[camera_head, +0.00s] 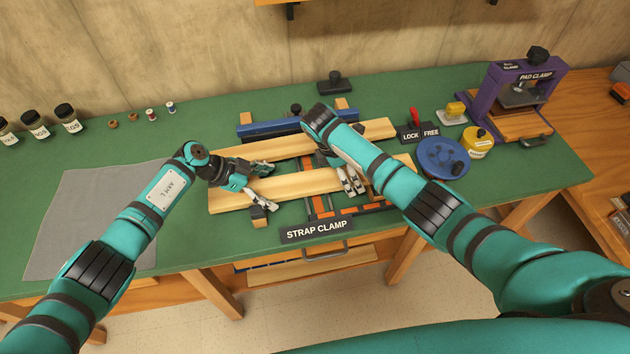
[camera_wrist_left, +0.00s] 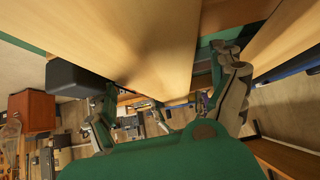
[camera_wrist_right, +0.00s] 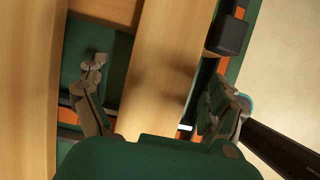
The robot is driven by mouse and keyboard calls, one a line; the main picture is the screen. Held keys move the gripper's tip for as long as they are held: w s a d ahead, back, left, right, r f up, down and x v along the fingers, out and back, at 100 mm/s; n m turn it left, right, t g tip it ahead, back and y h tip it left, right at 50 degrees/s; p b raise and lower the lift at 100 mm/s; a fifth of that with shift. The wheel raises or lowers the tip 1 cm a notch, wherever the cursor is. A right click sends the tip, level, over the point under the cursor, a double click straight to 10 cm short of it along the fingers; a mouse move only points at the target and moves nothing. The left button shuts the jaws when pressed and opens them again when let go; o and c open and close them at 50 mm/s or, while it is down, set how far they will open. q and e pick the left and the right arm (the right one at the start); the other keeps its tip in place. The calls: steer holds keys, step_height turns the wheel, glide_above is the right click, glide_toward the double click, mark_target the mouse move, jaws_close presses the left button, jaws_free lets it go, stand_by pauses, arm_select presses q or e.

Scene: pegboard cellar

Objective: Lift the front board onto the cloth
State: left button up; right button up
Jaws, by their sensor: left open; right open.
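The front board (camera_head: 305,184), a long pale plank, lies across the strap clamp (camera_head: 318,228) on the bench. My left gripper (camera_head: 267,184) is open at the board's left part. In the left wrist view the board (camera_wrist_left: 160,45) runs between its spread fingers. My right gripper (camera_head: 353,184) is open at the board's right part. In the right wrist view the board (camera_wrist_right: 165,80) lies between its open fingers. Whether any finger touches the wood I cannot tell. The grey cloth (camera_head: 85,210) lies flat and bare at the bench's left, partly behind my left arm.
A second pale board (camera_head: 375,129) lies behind the front one, near a blue bar (camera_head: 265,128). A blue reel (camera_head: 443,157), a yellow tin (camera_head: 478,143) and a purple pad clamp (camera_head: 530,90) stand at right. Small jars (camera_head: 68,118) stand at the back left.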

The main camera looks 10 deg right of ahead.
arm_select(q)
steer(key=c, duration=1.6)
arm_select(e)
steer(key=c, duration=1.6)
arm_select(q)
steer(key=shift+r, duration=0.1)
arm_select(e)
steer(key=shift+r, duration=0.1)
steer(key=shift+c, duration=0.2)
